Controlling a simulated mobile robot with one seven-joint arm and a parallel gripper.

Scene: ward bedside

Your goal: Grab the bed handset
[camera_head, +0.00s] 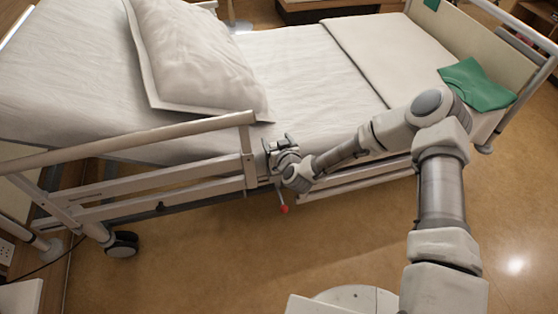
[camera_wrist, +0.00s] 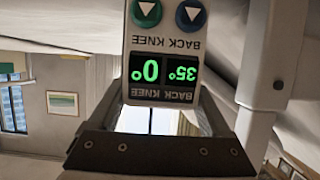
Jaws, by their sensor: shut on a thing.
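The bed handset (camera_wrist: 162,52) fills the top middle of the wrist view. It is a pale panel with green and blue arrow buttons, two dark displays reading 0° and 35° in green, and "BACK KNEE" labels, all upside down there. My gripper (camera_wrist: 160,100) has its dark fingers on both sides of the handset and is shut on it. In the head view my gripper (camera_head: 280,146) is at the near side of the bed, by the end of the raised side rail. The handset is too small and covered to make out clearly there.
The side rail (camera_head: 150,138) runs left of my gripper, and a lower rail (camera_head: 350,178) lies to the right. A red-tipped lever (camera_head: 284,208) hangs below. The bed holds a pillow (camera_head: 190,55) and green cloth (camera_head: 476,84). The floor in front is clear.

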